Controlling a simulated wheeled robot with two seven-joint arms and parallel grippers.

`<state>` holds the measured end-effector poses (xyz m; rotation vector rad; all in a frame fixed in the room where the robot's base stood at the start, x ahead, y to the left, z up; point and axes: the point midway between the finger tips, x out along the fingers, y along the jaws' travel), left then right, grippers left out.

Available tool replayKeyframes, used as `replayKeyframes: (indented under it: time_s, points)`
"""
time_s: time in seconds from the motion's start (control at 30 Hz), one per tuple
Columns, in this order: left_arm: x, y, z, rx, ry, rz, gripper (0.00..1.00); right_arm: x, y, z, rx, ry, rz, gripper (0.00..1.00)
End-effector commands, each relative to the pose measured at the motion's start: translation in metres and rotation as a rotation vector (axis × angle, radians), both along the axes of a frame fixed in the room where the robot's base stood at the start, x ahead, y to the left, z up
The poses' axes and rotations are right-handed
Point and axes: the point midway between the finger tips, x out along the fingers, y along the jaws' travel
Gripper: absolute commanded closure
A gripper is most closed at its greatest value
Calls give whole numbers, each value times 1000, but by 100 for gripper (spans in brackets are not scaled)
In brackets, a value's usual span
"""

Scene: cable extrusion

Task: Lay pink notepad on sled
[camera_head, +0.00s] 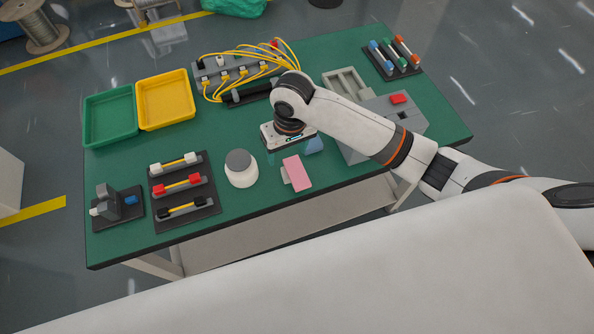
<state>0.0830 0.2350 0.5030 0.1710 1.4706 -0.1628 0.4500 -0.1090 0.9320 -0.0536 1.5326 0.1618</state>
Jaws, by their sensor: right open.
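The pink notepad (297,172) lies near the front edge of the green table, right of the white jar. A small grey piece shows at its left side. My right gripper (290,140) points down just behind the notepad, apart from it in the picture. It is open; its fingertips are mostly hidden under its body. A bluish item (313,146) shows at the gripper's right side, partly covered. The grey machine (365,135) on the right has a slotted tray-like part (345,84); I cannot tell whether this is the sled. My left gripper is out of view.
The white jar (240,172) with a grey lid stands close left of the notepad. A rack of connectors (185,215), a green tray (88,122) and a yellow tray (140,101) fill the left. Yellow cables (226,52) loop behind my gripper. Bare table lies right of the notepad.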

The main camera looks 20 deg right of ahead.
Motion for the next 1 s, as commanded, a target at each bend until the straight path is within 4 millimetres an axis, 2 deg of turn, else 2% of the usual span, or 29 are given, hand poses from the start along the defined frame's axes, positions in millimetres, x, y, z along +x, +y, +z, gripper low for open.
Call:
replayKeyframes:
  time_s: [0.03,0.1,0.27,0.53,0.83,1.0]
  points:
    - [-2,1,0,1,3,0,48,11,-8,5,-28,6,-25,33]
    - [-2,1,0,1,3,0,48,19,-15,9,-53,18,-53,33]
    - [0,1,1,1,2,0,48,24,-20,5,-74,34,-81,33]
    - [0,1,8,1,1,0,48,23,-21,-40,-73,36,-82,33]
    - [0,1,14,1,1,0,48,22,-21,-66,-73,35,-81,33]
    - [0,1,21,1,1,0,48,20,-23,-92,-72,35,-80,33]
